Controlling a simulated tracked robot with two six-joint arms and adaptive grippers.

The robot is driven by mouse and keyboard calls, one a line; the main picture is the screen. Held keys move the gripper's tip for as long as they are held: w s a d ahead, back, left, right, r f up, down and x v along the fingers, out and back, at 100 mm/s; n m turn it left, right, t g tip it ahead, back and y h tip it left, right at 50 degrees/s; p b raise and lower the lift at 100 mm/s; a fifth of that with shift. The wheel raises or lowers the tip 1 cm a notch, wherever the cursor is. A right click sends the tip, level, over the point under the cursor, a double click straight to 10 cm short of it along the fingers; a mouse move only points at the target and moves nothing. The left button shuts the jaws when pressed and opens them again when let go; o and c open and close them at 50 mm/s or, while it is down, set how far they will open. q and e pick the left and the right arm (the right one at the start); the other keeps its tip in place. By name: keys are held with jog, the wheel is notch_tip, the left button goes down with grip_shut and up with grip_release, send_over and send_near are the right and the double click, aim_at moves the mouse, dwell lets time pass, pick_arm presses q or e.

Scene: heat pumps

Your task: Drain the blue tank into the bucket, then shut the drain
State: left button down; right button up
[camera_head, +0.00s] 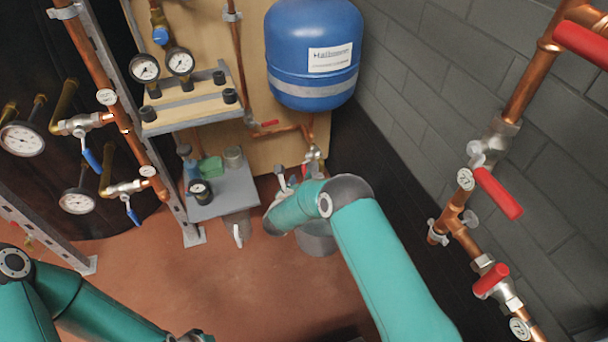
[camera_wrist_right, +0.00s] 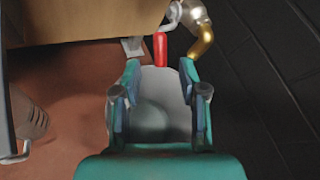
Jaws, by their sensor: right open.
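The blue tank (camera_head: 312,40) hangs on the wooden panel. A copper pipe runs down from it to a metal drain valve (camera_head: 313,154), partly hidden by my right gripper (camera_head: 291,176). In the right wrist view a red handle (camera_wrist_right: 160,49) hangs down just beyond the open fingertips of my right gripper (camera_wrist_right: 162,75), beside a brass spout (camera_wrist_right: 201,40). The gripper holds nothing. The grey bucket (camera_head: 317,242) stands on the floor, mostly hidden under my right arm. It also shows between the fingers (camera_wrist_right: 155,100). My left gripper (camera_head: 193,337) is barely visible at the bottom edge.
A shelf (camera_head: 228,192) with small items stands left of the drain. Gauges (camera_head: 145,68) and a second shelf are above it. Copper pipes with red levers (camera_head: 497,193) line the right wall. The red floor (camera_head: 230,285) in front is clear.

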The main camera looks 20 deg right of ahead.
aim_at(304, 172)
jog(key=b+x, duration=0.1)
jog(key=x, duration=0.5)
jog(key=shift+w+f+b, duration=0.1)
jog(key=shift+b, duration=0.3)
grip_shut()
